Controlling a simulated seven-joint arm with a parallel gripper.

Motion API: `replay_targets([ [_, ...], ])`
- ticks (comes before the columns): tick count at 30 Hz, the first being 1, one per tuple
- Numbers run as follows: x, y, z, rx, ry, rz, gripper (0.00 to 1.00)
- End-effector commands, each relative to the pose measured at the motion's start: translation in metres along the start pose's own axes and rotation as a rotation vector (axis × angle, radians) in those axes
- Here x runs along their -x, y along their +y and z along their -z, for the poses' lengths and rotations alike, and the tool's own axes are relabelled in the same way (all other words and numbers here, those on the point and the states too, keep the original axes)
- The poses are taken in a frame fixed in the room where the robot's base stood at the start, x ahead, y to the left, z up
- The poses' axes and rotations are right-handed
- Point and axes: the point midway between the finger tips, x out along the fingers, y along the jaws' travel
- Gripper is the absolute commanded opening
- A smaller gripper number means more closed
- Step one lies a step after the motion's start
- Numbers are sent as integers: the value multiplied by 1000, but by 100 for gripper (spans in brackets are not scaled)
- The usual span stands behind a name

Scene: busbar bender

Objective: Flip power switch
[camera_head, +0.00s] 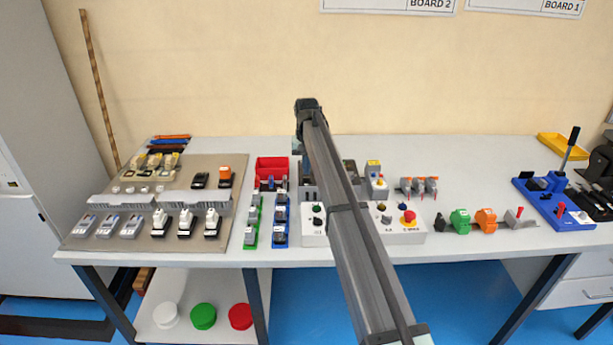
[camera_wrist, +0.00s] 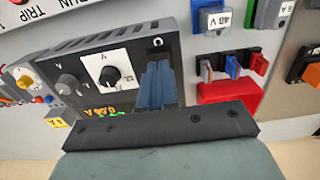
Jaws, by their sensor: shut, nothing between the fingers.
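A dark grey power unit (camera_wrist: 135,48) fills the middle of the wrist view, with a black knob (camera_wrist: 110,74) on a white dial plate, a grey knob (camera_wrist: 67,85) and a lit orange readout (camera_wrist: 97,111). My gripper (camera_wrist: 158,66) is shut and empty, its blue-grey fingers against the unit's face below a "C" mark. I cannot tell whether they touch it. No power switch can be made out; the fingers cover part of the face. In the head view the unit (camera_head: 308,193) shows partly behind my arm, and my gripper is mostly hidden.
A white control box with a red button (camera_head: 408,217) stands in front of the unit. A red bin (camera_head: 272,167) and blue and green holders are at its left. Small yellow-topped devices (camera_head: 374,170) stand at its right.

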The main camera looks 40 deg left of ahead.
Motion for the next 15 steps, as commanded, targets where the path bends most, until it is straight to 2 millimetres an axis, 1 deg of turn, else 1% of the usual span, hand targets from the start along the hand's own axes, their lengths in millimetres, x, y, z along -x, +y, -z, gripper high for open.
replay_targets([
  [15,-6,0,0,0,0,0,0],
])
